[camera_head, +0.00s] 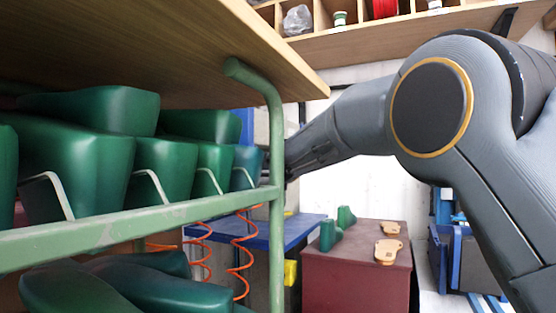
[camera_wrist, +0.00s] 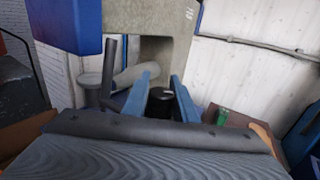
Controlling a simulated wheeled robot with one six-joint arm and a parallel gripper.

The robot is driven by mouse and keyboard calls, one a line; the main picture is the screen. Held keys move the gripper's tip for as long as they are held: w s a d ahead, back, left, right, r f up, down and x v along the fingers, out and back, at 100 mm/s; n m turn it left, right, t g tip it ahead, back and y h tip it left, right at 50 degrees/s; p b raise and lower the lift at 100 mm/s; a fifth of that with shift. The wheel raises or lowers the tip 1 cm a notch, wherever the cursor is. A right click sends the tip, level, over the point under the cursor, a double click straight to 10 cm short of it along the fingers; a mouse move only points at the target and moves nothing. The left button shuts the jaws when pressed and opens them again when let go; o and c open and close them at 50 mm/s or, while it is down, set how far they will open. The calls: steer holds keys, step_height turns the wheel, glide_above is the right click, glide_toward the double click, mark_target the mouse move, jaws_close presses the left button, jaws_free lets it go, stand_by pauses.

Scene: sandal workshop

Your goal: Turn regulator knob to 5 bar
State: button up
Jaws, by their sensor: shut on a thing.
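In the wrist view, a black round knob (camera_wrist: 160,101) sits between the two blue fingers of my gripper (camera_wrist: 163,92). The fingers are shut on it, one on each side. I take it for the regulator knob; its scale or pointer cannot be read. A grey-beige machine body (camera_wrist: 150,18) stands behind it. A pale cylinder (camera_wrist: 136,75) lies just left of the knob. In the head view my arm reaches left behind the green rack post, which hides the fingertips and the knob.
A green rack (camera_head: 130,232) with several green shoe lasts (camera_head: 165,170) fills the left of the head view. A blue table (camera_head: 262,237), orange coiled hoses (camera_head: 240,255) and a maroon cabinet (camera_head: 355,275) with lasts and tan soles stand beyond. A wooden shelf (camera_head: 400,38) hangs above.

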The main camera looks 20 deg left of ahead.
steer(key=shift+h+p, duration=0.3)
steer(key=shift+p, duration=0.15)
steer(key=o, duration=1)
steer(key=shift+o, duration=0.2)
steer(key=shift+f+y+b, duration=0.1)
steer(key=shift+y+b, duration=0.3)
steer(key=shift+b, duration=0.85)
